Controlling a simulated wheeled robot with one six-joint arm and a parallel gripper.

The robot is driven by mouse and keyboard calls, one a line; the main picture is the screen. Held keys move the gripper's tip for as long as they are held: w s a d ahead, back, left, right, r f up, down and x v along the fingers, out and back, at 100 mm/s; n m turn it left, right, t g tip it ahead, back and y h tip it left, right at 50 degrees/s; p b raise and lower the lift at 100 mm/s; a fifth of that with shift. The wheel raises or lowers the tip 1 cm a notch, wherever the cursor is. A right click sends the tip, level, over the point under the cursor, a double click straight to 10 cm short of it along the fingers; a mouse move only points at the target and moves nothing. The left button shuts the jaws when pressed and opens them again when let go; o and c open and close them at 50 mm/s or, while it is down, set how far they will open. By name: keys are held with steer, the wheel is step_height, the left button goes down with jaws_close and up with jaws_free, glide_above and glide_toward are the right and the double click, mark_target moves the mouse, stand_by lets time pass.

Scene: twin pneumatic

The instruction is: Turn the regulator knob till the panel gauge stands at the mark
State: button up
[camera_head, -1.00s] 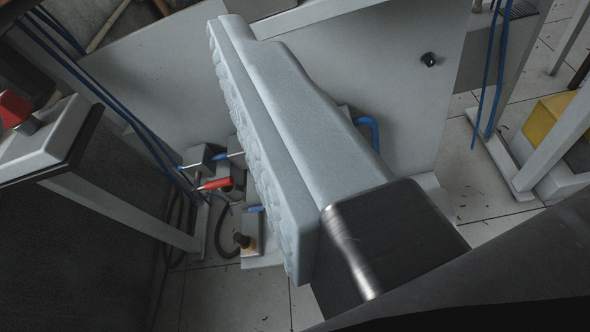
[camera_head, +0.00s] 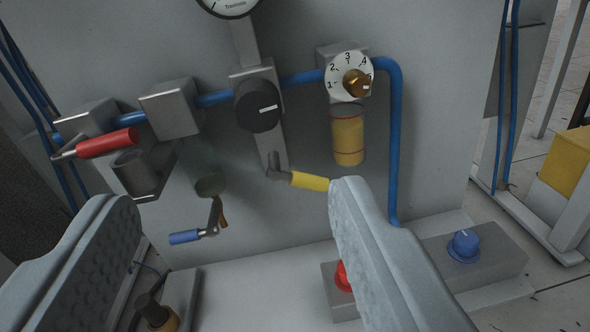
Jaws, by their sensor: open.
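The regulator knob is most likely the black round knob (camera_head: 258,105) with a white pointer line, on a grey block in the blue pipe line of the panel. The panel gauge (camera_head: 230,6) stands above it, cut off by the top edge; its needle and mark cannot be read. My gripper (camera_head: 236,195) is open and empty, its two grey padded fingers wide apart in the lower left and lower right. The black knob lies beyond and above the gap between the fingertips, apart from them.
A brass knob (camera_head: 357,83) on a numbered dial sits right of the black knob, above an amber bowl (camera_head: 348,136). Red (camera_head: 107,143), yellow (camera_head: 309,181) and blue (camera_head: 185,237) lever handles stick out nearby. The yellow handle's end is close to the right fingertip in the picture.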

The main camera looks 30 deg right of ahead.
mark_target(258, 112)
steer(key=x, duration=0.5)
steer(key=f+x, duration=0.1)
steer(key=x, duration=0.5)
steer(key=f+x, duration=0.1)
steer(key=x, duration=0.5)
steer(key=shift+d+f, duration=0.1)
steer(key=shift+d, duration=0.1)
steer(key=shift+s, duration=0.1)
steer(key=c, duration=1)
